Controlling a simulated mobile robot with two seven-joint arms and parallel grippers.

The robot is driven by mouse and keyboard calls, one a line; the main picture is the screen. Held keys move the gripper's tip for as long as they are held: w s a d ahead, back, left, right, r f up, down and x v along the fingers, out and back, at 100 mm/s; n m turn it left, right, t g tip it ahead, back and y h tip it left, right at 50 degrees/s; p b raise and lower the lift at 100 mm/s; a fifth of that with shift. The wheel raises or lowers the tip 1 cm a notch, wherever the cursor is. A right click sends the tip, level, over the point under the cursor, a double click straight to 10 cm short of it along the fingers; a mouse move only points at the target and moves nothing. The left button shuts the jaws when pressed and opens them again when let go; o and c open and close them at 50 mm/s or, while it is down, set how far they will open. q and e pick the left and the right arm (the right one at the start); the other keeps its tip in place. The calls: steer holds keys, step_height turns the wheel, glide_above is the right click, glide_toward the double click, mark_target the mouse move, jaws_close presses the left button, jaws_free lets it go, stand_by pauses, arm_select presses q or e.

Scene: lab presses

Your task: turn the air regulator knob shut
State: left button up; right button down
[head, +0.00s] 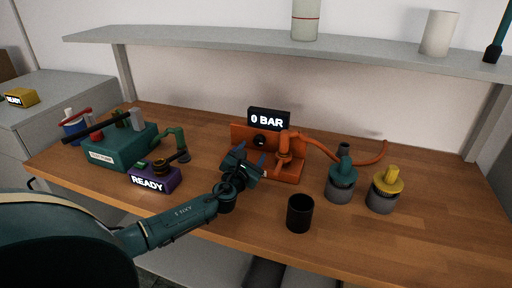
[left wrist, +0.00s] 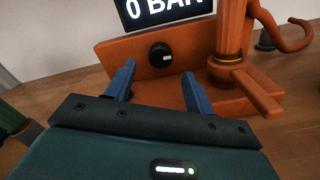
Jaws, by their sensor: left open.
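The air regulator knob (head: 259,140) is a small round black knob on the upright face of an orange stand (head: 240,134). In the left wrist view the knob (left wrist: 160,55) shows a short white mark, lying nearly level. A black display (head: 268,119) above it reads "0 BAR". My left gripper (head: 250,157) is in front of the stand, with its fingers pointing towards the panel. In the left wrist view its two blue fingers (left wrist: 158,82) are apart and empty, below and either side of the knob, not touching it. My right gripper is not in view.
An orange lever post (head: 285,147) with a hose stands right of the knob, close to my left gripper. A black cup (head: 299,213), a teal-topped canister (head: 342,182) and a yellow-topped canister (head: 384,189) stand right. A purple "READY" box (head: 153,180) and a teal machine (head: 120,148) stand left.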

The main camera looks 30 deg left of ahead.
mark_target(258, 143)
arm_select(q)
steer(key=x, duration=0.3)
steer(key=shift+w, duration=0.35)
steer(key=shift+w+a+b, duration=0.15)
steer(key=shift+w+b, duration=0.15)
steer(key=shift+w, duration=0.05)
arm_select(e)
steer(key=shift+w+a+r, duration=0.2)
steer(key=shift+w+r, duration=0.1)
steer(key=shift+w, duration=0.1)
arm_select(q)
steer(key=c, duration=1)
